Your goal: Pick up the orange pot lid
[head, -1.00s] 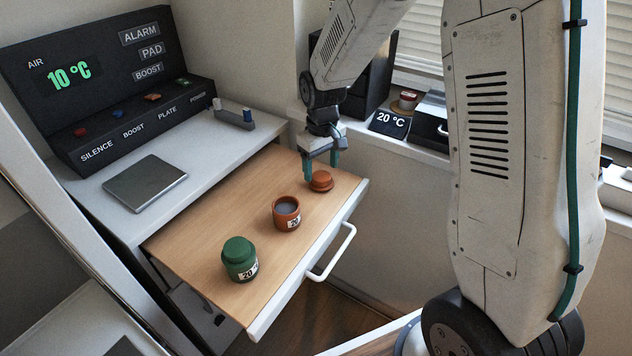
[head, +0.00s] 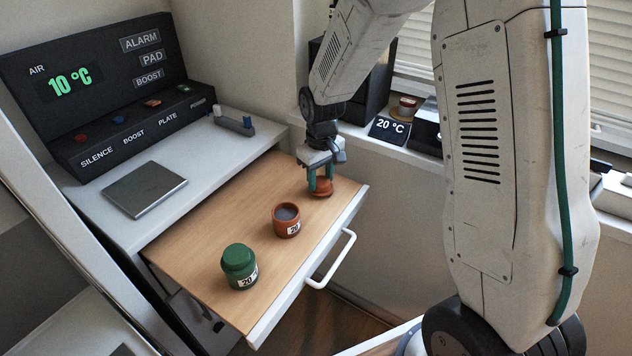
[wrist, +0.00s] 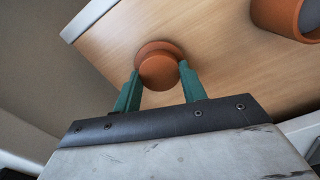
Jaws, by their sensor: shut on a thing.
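The orange pot lid (head: 321,188) lies on the wooden drawer surface near its back right corner. It is a round disc with a raised knob, and it also shows in the wrist view (wrist: 159,68). My gripper (head: 320,180) points down over it, with its green fingers on either side of the knob. In the wrist view the fingers (wrist: 158,78) touch the knob from both sides. The lid appears to rest on the wood still. The open orange pot (head: 286,221), with grey contents and a white label, stands to the left and nearer.
A green lidded pot (head: 239,266) stands at the drawer's front left. The drawer (head: 195,253) is pulled out, with a white handle (head: 331,262). A control panel (head: 110,85) and a grey plate (head: 145,189) are behind. A windowsill with a 20 °C display (head: 389,130) is at right.

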